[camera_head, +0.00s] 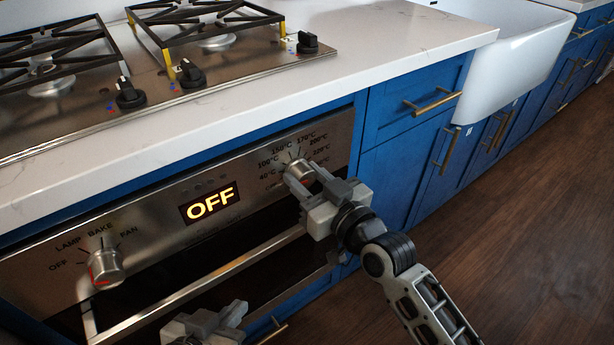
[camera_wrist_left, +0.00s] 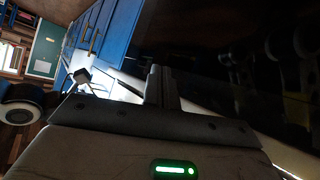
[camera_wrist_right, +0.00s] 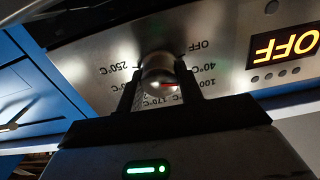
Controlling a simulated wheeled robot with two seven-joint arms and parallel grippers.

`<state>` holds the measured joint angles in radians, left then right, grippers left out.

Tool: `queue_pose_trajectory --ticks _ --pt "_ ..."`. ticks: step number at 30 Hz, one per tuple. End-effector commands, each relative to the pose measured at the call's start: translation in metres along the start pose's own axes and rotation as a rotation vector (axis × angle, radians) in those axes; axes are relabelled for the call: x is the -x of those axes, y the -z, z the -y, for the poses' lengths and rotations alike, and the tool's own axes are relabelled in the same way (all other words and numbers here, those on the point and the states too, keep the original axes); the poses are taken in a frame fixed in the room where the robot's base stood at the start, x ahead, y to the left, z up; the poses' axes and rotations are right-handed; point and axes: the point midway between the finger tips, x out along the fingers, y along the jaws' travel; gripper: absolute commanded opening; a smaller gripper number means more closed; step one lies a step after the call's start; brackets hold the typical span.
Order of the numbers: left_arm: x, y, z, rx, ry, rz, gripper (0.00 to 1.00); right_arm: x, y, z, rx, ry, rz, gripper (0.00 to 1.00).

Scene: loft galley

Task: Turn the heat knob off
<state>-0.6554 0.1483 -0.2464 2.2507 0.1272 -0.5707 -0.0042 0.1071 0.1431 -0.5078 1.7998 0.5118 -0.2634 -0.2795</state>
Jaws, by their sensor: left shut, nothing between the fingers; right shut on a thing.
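The heat knob (camera_head: 298,172) is a round metal knob at the right of the oven panel, with temperature marks around it. My right gripper (camera_head: 294,182) is shut on it. In the right wrist view the knob (camera_wrist_right: 158,72) sits between the two fingers (camera_wrist_right: 156,92). A red mark shows on its face; the exact setting it points to is unclear. The knob's OFF label is visible, upside down. My left gripper (camera_head: 224,316) is shut and empty, low in front of the oven; its closed fingers (camera_wrist_left: 161,86) show in the left wrist view.
The oven display (camera_head: 209,203) reads OFF. A second knob (camera_head: 105,268), labelled OFF, LAMP, BAKE and FAN, is on the left of the panel. The oven handle (camera_head: 210,282) runs below. A white counter (camera_head: 370,62) overhangs above; floor at right is clear.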

Motion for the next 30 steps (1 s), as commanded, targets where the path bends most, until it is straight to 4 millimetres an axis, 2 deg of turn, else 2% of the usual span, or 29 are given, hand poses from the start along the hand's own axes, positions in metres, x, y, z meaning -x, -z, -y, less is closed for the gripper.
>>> queue_pose_trajectory --ticks 19,30 --pt "0.037 0.041 0.004 -0.019 0.043 -0.084 0.00 0.000 0.001 0.001 0.398 0.002 0.003 0.14" --pt "0.037 0.034 0.004 -0.013 0.043 -0.057 0.00 0.000 -0.001 0.001 0.507 0.002 0.002 0.14"
